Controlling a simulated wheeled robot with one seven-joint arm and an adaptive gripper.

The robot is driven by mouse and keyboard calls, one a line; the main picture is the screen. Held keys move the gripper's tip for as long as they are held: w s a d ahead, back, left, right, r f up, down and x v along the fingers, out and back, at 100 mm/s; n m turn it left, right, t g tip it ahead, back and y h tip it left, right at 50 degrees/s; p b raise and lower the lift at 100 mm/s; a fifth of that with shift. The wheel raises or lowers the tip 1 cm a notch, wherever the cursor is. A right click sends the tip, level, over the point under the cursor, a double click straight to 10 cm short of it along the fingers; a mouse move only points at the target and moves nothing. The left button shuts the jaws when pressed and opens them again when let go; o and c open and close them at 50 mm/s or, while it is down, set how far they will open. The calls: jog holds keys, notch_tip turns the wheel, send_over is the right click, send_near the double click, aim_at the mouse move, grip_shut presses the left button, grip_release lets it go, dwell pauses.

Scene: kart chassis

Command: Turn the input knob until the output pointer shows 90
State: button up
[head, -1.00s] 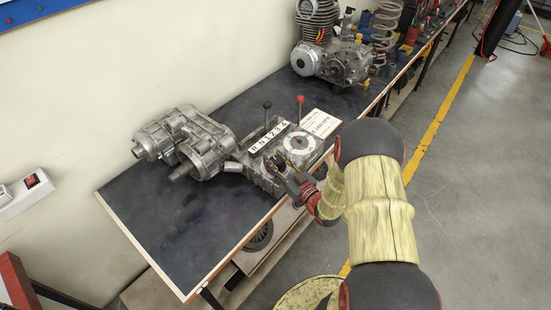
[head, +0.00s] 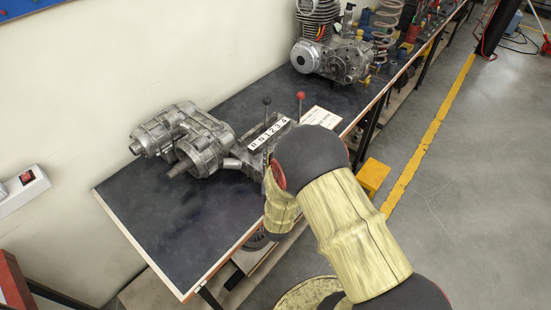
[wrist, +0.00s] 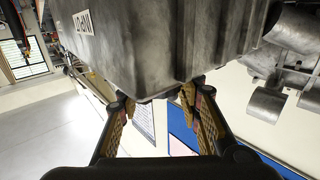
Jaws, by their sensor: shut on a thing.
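In the head view, the grey gearbox (head: 236,158) with the R N 1 2 3 4 strip (head: 268,134) is on the dark bench. My arm covers its right part, so the dial and pointer are hidden, and my gripper is hidden there too. In the wrist view, the gearbox housing (wrist: 150,40) fills the upper middle, with a partly cut-off white label (wrist: 84,22). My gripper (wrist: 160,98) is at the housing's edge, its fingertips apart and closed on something. I take this for the input knob, but its outline cannot be made out.
A silver casing with a shaft (head: 180,140) lies left of the gearbox. Two levers, one black-topped (head: 267,101) and one red-topped (head: 300,96), rise from the gearbox. An engine (head: 335,55) stands farther back. The bench's front left (head: 170,225) is clear.

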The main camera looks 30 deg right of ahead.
dwell(0.6)
jog(key=o, duration=1.2)
jog(key=shift+c, duration=0.2)
jog(key=v, duration=1.2)
jog(key=shift+w+a, duration=0.15)
jog(key=shift+a, duration=0.05)
